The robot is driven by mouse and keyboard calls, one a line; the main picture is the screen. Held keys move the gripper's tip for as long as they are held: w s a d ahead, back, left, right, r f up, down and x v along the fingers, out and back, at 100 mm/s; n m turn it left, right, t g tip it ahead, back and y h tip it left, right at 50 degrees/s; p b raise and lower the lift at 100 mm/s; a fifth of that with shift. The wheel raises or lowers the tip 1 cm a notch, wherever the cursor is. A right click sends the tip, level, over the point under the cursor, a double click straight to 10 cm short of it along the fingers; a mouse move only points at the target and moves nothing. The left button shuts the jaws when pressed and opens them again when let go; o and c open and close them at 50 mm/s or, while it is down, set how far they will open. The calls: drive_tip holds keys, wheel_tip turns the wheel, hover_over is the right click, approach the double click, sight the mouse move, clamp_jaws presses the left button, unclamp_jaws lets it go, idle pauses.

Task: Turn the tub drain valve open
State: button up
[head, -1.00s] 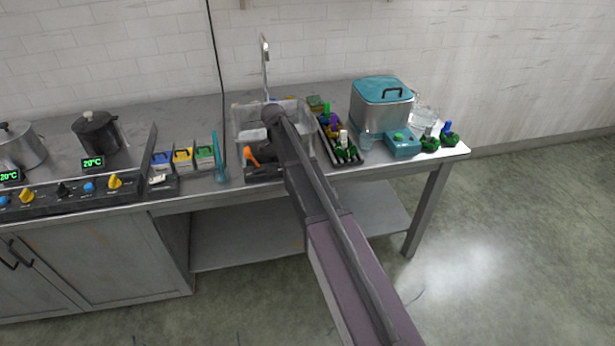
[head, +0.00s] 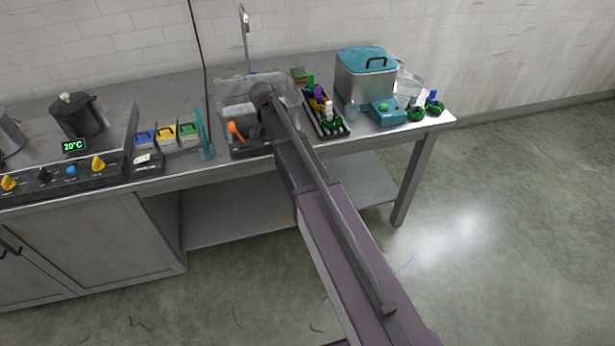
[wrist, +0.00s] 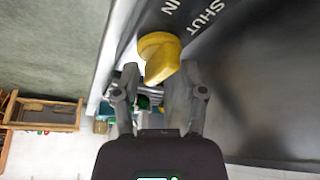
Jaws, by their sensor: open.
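A yellow valve knob (wrist: 160,54) with a raised grip shows in the wrist view on a dark panel lettered "SHUT" and "IN". My gripper (wrist: 161,76) is open, its two fingers on either side of the knob's lower end. I cannot tell whether they touch it. The grip points down and slightly left in the picture, away from the word "SHUT". In the head view my arm reaches to the grey tub (head: 226,88) below the tall tap (head: 244,30). My gripper and the yellow knob are hidden there.
An orange-handled item (head: 236,131) lies at the tub's front left. A black rack of bottles (head: 327,118) stands close on the right, with a steel pot (head: 364,86) and a teal device (head: 388,112) beyond. Small coloured boxes (head: 166,136) stand to the left.

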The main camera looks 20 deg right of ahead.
drive_tip(key=n+y, duration=0.1)
drive_tip(key=n, duration=0.2)
drive_tip(key=n+t+y, duration=0.1)
drive_tip(key=n, duration=0.2)
drive_tip(key=shift+s+t, duration=0.1)
drive_tip(key=shift+t, duration=0.2)
drive_tip(key=shift+d+n+t+y, duration=0.15)
drive_tip(key=shift+n+y, duration=0.35)
drive_tip(key=shift+n, duration=0.8)
drive_tip(key=shift+n+t+y, duration=0.15)
drive_tip(key=shift+n+y, duration=0.35)
drive_tip(key=shift+n, duration=0.8)
drive_tip(key=p+v, duration=1.3)
drive_tip(key=v, duration=0.1)
drive_tip(key=s+f+g+b, duration=0.2)
drive_tip(key=s+f, duration=0.1)
drive_tip(key=s, duration=0.8)
drive_tip(key=s+f+g+b, duration=0.2)
drive_tip(key=s+f+b, duration=0.1)
drive_tip(key=s, duration=0.9)
drive_tip(key=shift+s+g, duration=0.3)
drive_tip(key=shift+f, duration=0.1)
